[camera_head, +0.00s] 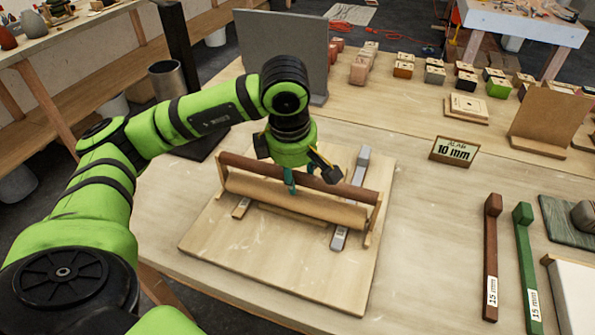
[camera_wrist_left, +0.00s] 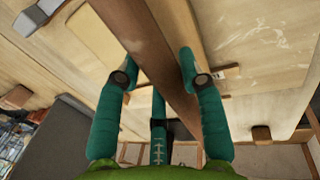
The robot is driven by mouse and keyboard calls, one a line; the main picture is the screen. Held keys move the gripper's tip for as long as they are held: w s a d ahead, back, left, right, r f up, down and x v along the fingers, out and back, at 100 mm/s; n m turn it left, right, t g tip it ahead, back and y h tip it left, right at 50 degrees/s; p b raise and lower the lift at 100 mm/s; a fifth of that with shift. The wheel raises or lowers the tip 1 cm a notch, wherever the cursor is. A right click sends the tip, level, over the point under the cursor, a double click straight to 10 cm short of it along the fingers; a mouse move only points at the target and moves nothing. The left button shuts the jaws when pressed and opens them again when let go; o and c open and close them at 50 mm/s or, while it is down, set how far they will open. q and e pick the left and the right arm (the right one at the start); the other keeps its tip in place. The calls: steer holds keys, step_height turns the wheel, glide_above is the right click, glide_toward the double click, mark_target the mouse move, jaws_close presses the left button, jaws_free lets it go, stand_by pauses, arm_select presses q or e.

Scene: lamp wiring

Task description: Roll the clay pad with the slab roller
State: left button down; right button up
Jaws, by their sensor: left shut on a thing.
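The slab roller is a pale tan wooden cylinder (camera_head: 295,201) with a dark brown bar (camera_head: 235,162) running alongside it, held between wooden end pieces. It stands on a pale wooden board (camera_head: 215,240). My left gripper (camera_head: 291,180) is over the middle of the dark bar and shut on it. In the left wrist view the bar (camera_wrist_left: 150,50) passes between the green fingers (camera_wrist_left: 158,70). I cannot clearly pick out the clay pad; the roller and my gripper cover much of the board's middle. My right gripper is not in view.
A grey strip (camera_head: 340,238) lies on the board towards the right. A "10 mm" sign (camera_head: 454,151) stands behind it. Brown (camera_head: 491,255) and green (camera_head: 526,262) "15 mm" bars lie right. A grey upright panel (camera_head: 283,50) stands behind. Table between board and bars is clear.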

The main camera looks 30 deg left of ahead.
arm_select(q)
steer(key=shift+w+a+f+b, duration=0.1)
steer(key=shift+w+a+b, duration=0.1)
steer(key=shift+w, duration=0.3)
steer(key=shift+w+a+b, duration=0.1)
steer(key=shift+w+b, duration=0.05)
steer(key=shift+w, duration=0.35)
steer(key=shift+w+a+f, duration=0.1)
steer(key=shift+w+a, duration=0.1)
steer(key=shift+w, duration=0.6)
steer(key=shift+w+a+r, duration=0.1)
steer(key=shift+w+a, duration=0.05)
steer(key=shift+w, duration=0.65)
steer(key=shift+w+a+f, duration=0.1)
steer(key=shift+w+a, duration=0.1)
steer(key=shift+w, duration=0.6)
steer(key=shift+w+a, duration=0.2)
steer(key=shift+w, duration=0.7)
steer(key=shift+w+a, duration=0.2)
steer(key=shift+w, duration=0.65)
steer(key=shift+w+a, duration=0.25)
steer(key=shift+w, duration=0.75)
steer(key=shift+w+a+f, duration=0.15)
steer(key=shift+w, duration=0.5)
steer(key=shift+s, duration=0.15)
